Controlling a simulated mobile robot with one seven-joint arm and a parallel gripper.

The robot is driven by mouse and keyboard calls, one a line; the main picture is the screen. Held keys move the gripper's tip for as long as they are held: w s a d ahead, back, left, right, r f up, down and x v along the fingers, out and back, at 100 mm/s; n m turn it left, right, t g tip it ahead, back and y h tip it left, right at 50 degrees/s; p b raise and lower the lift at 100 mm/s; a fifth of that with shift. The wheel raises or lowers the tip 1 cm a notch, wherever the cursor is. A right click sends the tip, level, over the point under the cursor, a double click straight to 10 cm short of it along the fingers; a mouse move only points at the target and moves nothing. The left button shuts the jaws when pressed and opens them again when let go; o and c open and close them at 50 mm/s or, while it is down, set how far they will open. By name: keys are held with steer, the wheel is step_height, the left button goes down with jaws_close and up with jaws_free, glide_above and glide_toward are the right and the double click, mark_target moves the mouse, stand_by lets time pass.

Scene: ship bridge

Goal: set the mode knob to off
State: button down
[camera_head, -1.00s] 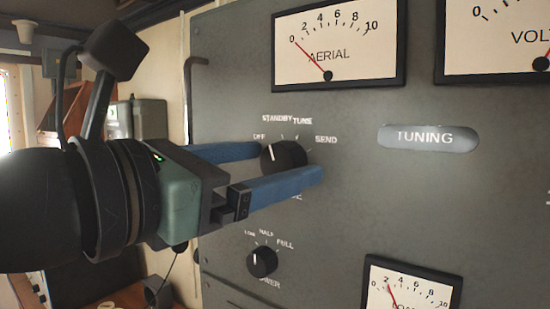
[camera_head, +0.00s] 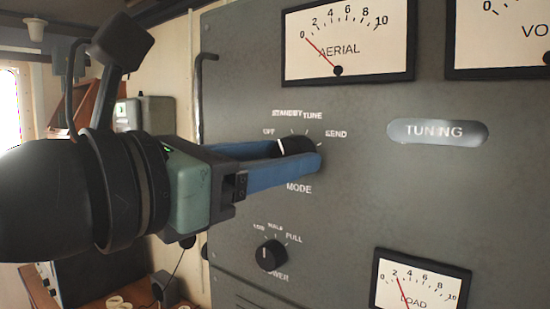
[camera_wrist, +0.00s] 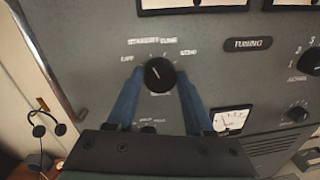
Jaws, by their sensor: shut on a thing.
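The mode knob (camera_head: 295,145) is a round black knob with a white pointer line on the grey panel. My gripper (camera_head: 302,153) has its blue fingers shut on it, one on each side. The near finger hides its lower part in the head view. The knob (camera_wrist: 159,74) shows between the fingertips in the wrist view. Its pointer line leans up and left, on the OFF and STANDBY side; the exact mark is hard to tell. The labels OFF, STANDBY, TUNE and SEND arc above the knob, and MODE is below it.
The smaller power knob (camera_head: 271,255) is below my gripper. The aerial meter (camera_head: 347,42) is above, the tuning plate (camera_head: 438,132) to the right and the load meter (camera_head: 420,281) at lower right. A bent metal handle (camera_head: 201,100) runs along the panel's left edge.

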steer(key=shift+n+t+b, duration=0.3)
steer(key=shift+n+b, duration=1)
steer(key=shift+n, duration=2.4)
steer(key=shift+c, duration=1.4)
jaws_free()
steer(key=shift+w+d, duration=0.1)
steer(key=shift+w, duration=0.05)
